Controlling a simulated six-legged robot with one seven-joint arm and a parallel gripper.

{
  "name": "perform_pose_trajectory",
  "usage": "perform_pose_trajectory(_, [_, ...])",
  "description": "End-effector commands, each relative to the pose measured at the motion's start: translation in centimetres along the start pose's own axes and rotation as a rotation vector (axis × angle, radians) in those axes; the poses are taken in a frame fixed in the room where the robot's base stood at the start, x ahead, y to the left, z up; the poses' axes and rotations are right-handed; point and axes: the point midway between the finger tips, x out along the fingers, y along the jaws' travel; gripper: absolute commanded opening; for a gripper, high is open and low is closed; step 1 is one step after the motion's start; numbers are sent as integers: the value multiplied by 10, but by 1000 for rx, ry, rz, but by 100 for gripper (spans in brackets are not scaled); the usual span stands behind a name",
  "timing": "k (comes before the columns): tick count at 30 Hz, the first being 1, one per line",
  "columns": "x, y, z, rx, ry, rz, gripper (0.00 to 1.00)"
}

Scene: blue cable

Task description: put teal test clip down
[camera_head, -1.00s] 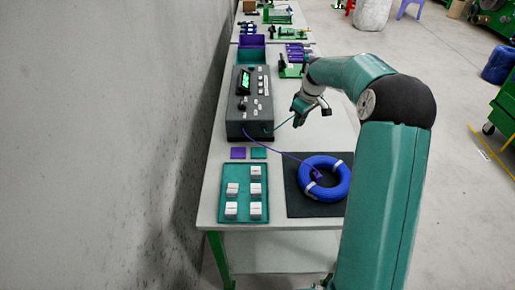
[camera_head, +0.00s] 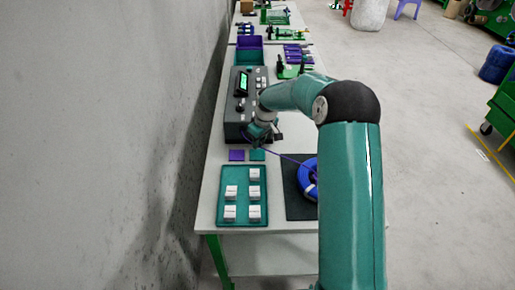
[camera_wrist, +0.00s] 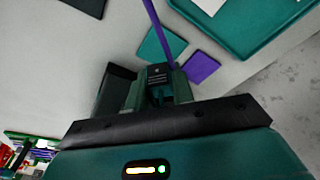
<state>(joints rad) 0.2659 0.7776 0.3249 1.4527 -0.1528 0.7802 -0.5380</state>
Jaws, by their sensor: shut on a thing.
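My gripper (camera_head: 262,132) is at the front end of the grey meter, just above the teal pad (camera_head: 258,155) and the purple pad (camera_head: 236,155). It is shut on the teal test clip (camera_wrist: 158,78), which shows as a dark teal piece between the jaws in the wrist view. The wrist view also shows the teal pad (camera_wrist: 163,45) and purple pad (camera_wrist: 201,67) flat on the table just beyond the jaws. The clip appears above the table, but its exact height is unclear. In the head view the gripper hides the clip.
The grey meter (camera_head: 238,118) stands behind my gripper. A teal tray (camera_head: 243,215) holds several white blocks. A wall is left.

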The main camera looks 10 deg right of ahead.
Motion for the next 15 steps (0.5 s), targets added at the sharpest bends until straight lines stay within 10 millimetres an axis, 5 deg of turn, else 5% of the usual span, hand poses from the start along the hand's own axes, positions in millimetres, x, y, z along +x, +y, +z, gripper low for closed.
perform_pose_trajectory(9, [38,-4,2,1,-1,-2,4])
perform_pose_trajectory(15, [39,-4,2,1,0,-1,4])
